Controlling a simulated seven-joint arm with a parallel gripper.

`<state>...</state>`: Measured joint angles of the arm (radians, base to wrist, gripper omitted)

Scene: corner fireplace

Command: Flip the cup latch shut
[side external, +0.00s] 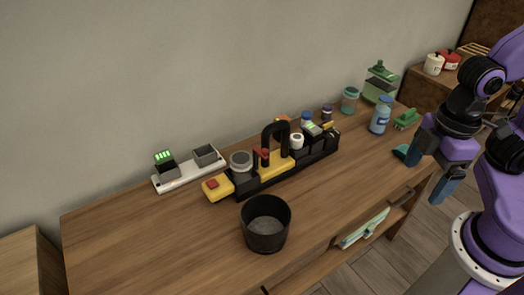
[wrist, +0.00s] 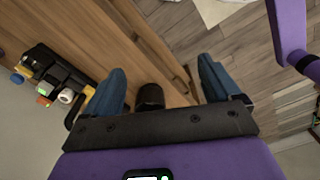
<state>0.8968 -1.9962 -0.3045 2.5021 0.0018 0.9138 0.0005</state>
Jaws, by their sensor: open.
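A long black and yellow unit (side external: 275,166) stands on the wooden desk by the wall, with a black arch handle (side external: 275,130), a small red part (side external: 265,156) and a grey-topped round holder (side external: 241,161). I cannot tell which part is the cup latch or whether it is shut. Part of the unit shows at the left of the wrist view (wrist: 58,78). A dark open cup (side external: 265,225) stands apart in front of it; a dark round thing in the wrist view (wrist: 150,96) looks like this cup. My gripper (side external: 425,172) is open and empty, well right of the unit, near the desk's front edge.
A white strip (side external: 188,172) with two small grey boxes lies left of the unit. A blue bottle (side external: 380,115), a teal jar (side external: 349,100) and a green brush (side external: 406,119) stand at the desk's right end. An open drawer (side external: 365,228) juts out in front. The desk's left front is clear.

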